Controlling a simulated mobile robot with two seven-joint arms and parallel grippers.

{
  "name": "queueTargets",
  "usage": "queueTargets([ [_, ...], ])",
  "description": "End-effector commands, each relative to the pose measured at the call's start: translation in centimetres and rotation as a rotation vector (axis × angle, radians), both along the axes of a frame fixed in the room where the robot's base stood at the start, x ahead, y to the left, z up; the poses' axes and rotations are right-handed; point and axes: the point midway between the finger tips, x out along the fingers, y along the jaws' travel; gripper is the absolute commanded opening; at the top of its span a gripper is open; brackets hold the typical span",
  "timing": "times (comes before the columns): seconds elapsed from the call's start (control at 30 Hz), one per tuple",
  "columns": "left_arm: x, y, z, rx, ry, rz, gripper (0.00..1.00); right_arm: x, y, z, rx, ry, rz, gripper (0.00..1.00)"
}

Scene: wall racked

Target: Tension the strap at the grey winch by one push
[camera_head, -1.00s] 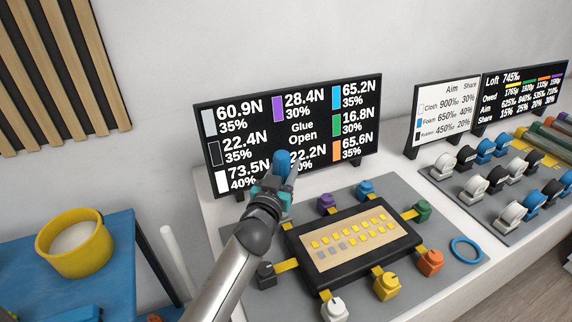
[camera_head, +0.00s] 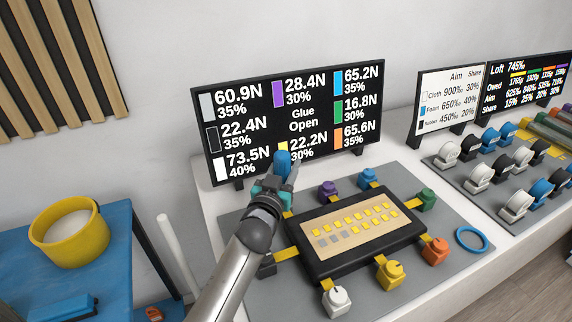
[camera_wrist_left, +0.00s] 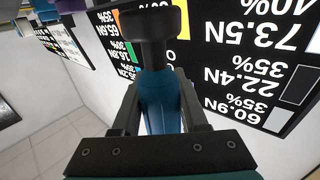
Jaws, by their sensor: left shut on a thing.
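My left gripper (camera_head: 272,187) is shut on a blue tool (camera_head: 283,162) above the back left corner of the strapped frame. In the left wrist view the tool's blue handle (camera_wrist_left: 160,100) sits between the fingers, with a dark block (camera_wrist_left: 145,28) at its far end. The black frame (camera_head: 320,269) has yellow straps running to coloured winches around it. No grey winch can be made out; my arm and gripper cover the frame's left side. The display (camera_head: 240,175) shows 60.9N, 35% beside the grey swatch (camera_head: 206,101).
Purple (camera_head: 328,190), blue (camera_head: 369,177), green (camera_head: 427,200), orange (camera_head: 435,250), yellow (camera_head: 390,273) and white (camera_head: 337,300) winches surround the frame. A blue ring (camera_head: 474,239) lies at right. A blue table (camera_head: 112,245) with a yellow bowl (camera_head: 66,245) stands at left.

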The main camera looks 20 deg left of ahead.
Motion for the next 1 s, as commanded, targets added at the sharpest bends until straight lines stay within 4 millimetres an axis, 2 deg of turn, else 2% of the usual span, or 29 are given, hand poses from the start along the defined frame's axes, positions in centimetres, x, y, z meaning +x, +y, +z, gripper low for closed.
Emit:
queueTargets([
  [1.0, 0.03, -0.02, -0.76, 0.001, -0.004, -0.001, 0.0, -0.1, -0.06, -0.78, 0.0, 0.002, 0.0, 0.5],
])
